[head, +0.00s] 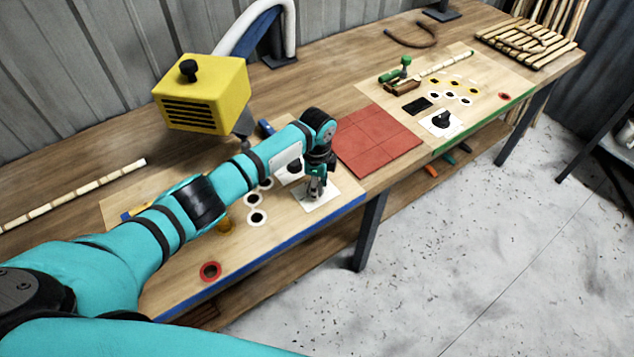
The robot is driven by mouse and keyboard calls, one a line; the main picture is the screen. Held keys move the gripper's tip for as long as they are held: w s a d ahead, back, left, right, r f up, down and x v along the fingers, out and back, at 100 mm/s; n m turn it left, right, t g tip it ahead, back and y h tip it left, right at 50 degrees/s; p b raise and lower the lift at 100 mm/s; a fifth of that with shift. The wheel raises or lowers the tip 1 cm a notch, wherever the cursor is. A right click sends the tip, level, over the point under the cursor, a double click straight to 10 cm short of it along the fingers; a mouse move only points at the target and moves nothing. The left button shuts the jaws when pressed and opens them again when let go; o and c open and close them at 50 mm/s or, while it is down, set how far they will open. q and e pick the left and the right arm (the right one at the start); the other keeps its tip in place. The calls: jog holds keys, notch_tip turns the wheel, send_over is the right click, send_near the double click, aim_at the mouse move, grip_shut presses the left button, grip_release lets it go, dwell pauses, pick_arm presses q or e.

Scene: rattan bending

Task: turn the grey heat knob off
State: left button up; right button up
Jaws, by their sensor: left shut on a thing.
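My left gripper (316,188) reaches down over a white square plate (327,196) near the front edge of the left work board. It is shut on the grey heat knob, which is mostly hidden by the fingers. I cannot make out the knob's pointer or its angle. My right gripper is not in view.
A yellow vented box (203,92) with a black top knob stands behind my left arm. Red tiles (376,140) lie right of the gripper. On the right board, a black knob (442,119) sits on a white plate. A red ring (210,271) lies at front left.

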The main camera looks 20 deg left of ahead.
pick_arm(q)
jog(key=shift+w+n, duration=0.1)
jog(key=shift+n, duration=0.3)
jog(key=o, duration=1.1)
jog(key=shift+o, duration=0.2)
jog(key=shift+r, duration=0.15)
notch_tip(320, 180, up, 12)
